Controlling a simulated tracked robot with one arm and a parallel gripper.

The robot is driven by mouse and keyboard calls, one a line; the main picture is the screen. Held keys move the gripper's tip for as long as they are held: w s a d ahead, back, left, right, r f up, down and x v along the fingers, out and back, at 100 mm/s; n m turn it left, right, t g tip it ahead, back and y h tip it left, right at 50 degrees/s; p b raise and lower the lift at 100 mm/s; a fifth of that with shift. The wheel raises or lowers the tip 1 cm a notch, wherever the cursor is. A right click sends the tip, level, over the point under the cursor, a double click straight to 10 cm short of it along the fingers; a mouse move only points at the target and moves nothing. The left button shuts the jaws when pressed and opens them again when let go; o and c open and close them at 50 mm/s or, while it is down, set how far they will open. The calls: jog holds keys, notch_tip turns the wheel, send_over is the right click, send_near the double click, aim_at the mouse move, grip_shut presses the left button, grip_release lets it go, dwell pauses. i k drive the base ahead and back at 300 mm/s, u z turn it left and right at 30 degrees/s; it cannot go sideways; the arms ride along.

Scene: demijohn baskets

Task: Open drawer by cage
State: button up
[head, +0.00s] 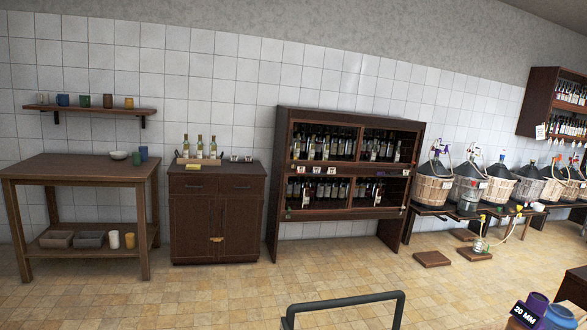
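A dark brown wooden cabinet (190,225) stands against the tiled wall, left of the middle. Below are two doors with a brass-coloured latch (216,239), also shut. I see nothing that is clearly a cage. My gripper is not in view.
A wooden table (85,170) stands left of the cabinet, and a bottle rack (350,208) stands to its right. Demijohn baskets (432,190) line a low bench at right. A dark U-shaped bar (345,298) crosses the bottom. The tiled floor before the cabinet is clear.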

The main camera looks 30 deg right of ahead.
aim_at(227, 185)
jog(key=u, duration=0.15)
jog(key=i, duration=4.2)
jog(key=z, duration=2.8)
jog(key=i, duration=0.2)
jog(key=z, duration=0.05)
